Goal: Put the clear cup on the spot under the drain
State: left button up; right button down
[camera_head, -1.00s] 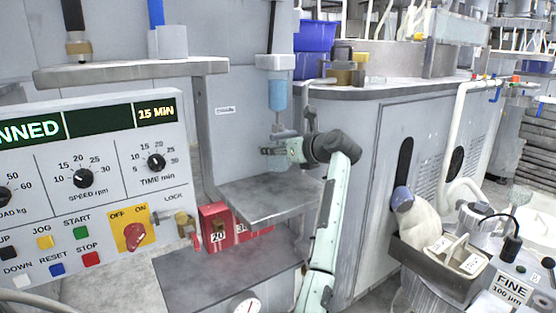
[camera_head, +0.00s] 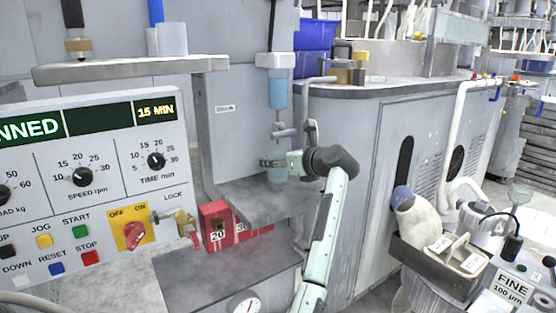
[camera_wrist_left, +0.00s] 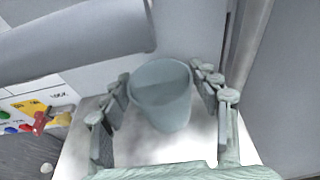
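The clear cup (camera_wrist_left: 165,100) is a greyish, see-through tumbler. In the head view my left gripper (camera_head: 271,162) is at the cup's height, low over the grey ledge (camera_head: 240,205). The cup (camera_head: 278,175) shows faintly there, partly hidden by the fingers. The drain (camera_head: 284,132), with a blue bowl (camera_head: 277,94), hangs just above. I cannot tell whether the cup's base touches the ledge. My right gripper is not in view.
A control panel (camera_head: 100,190) with knobs and buttons stands at the left. A large grey cabinet (camera_head: 365,180) is to the right, and a tray with a bottle (camera_head: 420,220) is at the lower right.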

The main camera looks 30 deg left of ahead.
pick_arm(q)
jog(key=shift+o, duration=0.7)
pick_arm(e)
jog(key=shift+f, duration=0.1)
pick_arm(q)
jog(key=shift+r, duration=0.1)
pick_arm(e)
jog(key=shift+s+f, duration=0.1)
pick_arm(q)
jog(key=shift+s+d+r, duration=0.2)
jog(key=shift+d, duration=0.45)
jog(key=v, duration=1)
jog(key=shift+s+d+r, duration=0.2)
jog(key=shift+s+d, duration=0.05)
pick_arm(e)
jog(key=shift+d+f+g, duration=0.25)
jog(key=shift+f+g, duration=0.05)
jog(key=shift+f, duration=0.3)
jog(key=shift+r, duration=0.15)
